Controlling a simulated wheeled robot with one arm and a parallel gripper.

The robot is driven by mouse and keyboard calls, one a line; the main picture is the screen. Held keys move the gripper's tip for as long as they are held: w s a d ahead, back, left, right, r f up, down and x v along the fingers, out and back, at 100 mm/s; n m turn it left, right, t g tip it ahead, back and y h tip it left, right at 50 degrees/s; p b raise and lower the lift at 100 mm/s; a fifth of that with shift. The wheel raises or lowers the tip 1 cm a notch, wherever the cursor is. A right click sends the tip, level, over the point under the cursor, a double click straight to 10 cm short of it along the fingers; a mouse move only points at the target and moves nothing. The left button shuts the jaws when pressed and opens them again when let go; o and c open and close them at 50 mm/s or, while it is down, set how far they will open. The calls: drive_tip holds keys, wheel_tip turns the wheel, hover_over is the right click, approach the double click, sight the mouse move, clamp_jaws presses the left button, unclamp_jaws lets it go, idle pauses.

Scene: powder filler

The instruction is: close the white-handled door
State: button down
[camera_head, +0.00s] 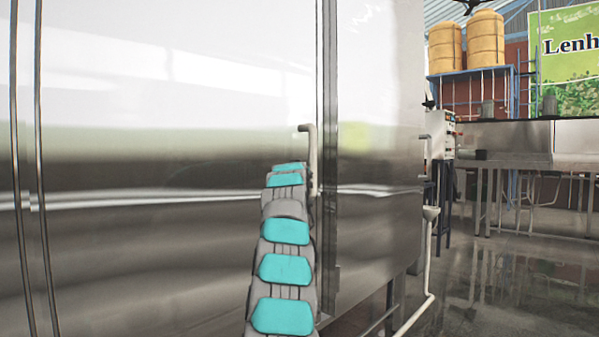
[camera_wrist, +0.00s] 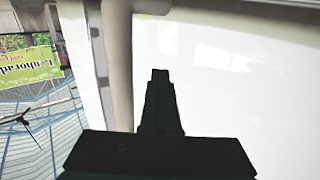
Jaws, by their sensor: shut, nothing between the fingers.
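The door (camera_head: 170,150) is a large shiny steel panel filling the left of the head view. Its white handle (camera_head: 313,165) is an upright bar near the door's right edge. I cannot tell how far the door stands from its frame. My arm reaches up to the handle from below, and its links hide my gripper there. In the wrist view my gripper (camera_wrist: 160,72) is dark, with its fingers together and empty. The white handle (camera_wrist: 118,65) runs just left of the fingers, outside them. The bright door surface (camera_wrist: 245,80) lies behind. Contact cannot be told.
Steel tables (camera_head: 520,145) and yellow tanks (camera_head: 465,42) are farther back. The floor at right is open.

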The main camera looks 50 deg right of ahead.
drive_tip(key=shift+w+a+r, duration=0.5)
drive_tip(key=shift+a+r, duration=0.05)
drive_tip(key=shift+r, duration=0.15)
drive_tip(key=shift+f+b, duration=0.1)
drive_tip(key=shift+b, duration=0.2)
drive_tip(key=s+f+b+v, duration=0.1)
drive_tip(key=b+v, duration=0.4)
drive_tip(key=v, duration=0.2)
drive_tip(key=shift+s+d+b, duration=0.15)
drive_tip(key=shift+s+b, duration=0.05)
drive_tip(key=shift+b, duration=0.1)
drive_tip(key=shift+f, duration=0.1)
